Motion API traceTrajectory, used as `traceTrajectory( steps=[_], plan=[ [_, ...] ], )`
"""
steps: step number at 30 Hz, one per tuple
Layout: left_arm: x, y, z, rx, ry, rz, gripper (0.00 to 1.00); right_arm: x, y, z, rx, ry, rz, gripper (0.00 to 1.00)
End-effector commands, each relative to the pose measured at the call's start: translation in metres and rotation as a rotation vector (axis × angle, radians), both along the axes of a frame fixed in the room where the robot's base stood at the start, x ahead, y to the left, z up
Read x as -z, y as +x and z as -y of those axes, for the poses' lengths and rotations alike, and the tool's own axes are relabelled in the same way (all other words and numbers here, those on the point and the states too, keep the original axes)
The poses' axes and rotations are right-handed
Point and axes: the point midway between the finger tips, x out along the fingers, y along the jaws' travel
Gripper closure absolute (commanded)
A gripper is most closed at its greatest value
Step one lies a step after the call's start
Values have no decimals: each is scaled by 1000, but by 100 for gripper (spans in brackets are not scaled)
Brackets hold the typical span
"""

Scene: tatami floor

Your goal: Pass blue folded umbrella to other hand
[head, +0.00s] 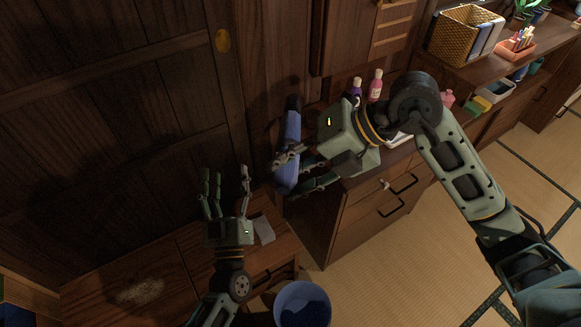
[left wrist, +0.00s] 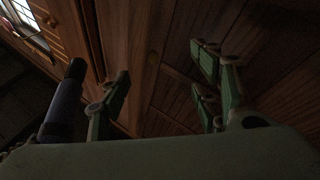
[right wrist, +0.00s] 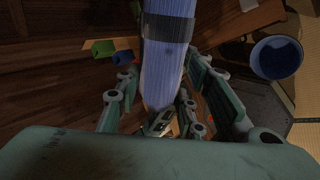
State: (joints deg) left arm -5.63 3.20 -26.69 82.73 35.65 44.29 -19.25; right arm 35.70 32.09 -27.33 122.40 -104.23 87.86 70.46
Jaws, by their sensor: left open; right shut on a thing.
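The blue folded umbrella (head: 289,140) is held upright, slightly tilted, in front of the dark wooden cabinet doors in the head view. My right gripper (head: 287,163) is shut around its lower part. In the right wrist view the umbrella (right wrist: 167,60) runs between the fingers, with a dark band across it. My left gripper (head: 226,180) is open and empty, to the left of the umbrella and a little lower in the picture, with its fingers apart. In the left wrist view the umbrella (left wrist: 62,108) stands at the left, outside the open fingers.
A blue bin (head: 302,303) stands below. A low wooden cabinet (head: 135,268) lies under my left gripper. Bottles (head: 375,86), a wicker basket (head: 463,36) and a pen tray (head: 515,50) stand on the counters at right. Tatami floor (head: 450,250) is open at lower right.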

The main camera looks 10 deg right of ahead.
Motion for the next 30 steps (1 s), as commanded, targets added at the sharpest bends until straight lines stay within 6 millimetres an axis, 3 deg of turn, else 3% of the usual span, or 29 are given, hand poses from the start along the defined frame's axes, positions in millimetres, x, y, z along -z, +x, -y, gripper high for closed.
traceTrajectory(
  steps=[1, 3, 8, 14, 21, 26, 30],
  plan=[
    [31, -3, 1, 20, 21, -72, 42, -1, 0, 0, 0, 1, 2, 97],
    [69, -7, 2, 48, 53, -164, 42, -1, 0, 0, 0, 1, 2, 97],
    [154, -26, 2, 109, 137, -370, 42, -1, 0, 0, 0, 1, 2, 98],
    [255, -67, -7, 174, 241, -627, 42, -1, 0, 0, 0, 1, 2, 98],
    [362, -141, -30, 232, 341, -937, 42, -1, 0, 0, 0, 1, 2, 98],
    [420, -203, -51, 262, 397, -1141, 42, -1, 0, 0, 0, 1, 2, 98],
    [462, -264, -72, 282, 440, -1321, 42, -1, 0, 0, 0, 1, 2, 98]
  ],
)
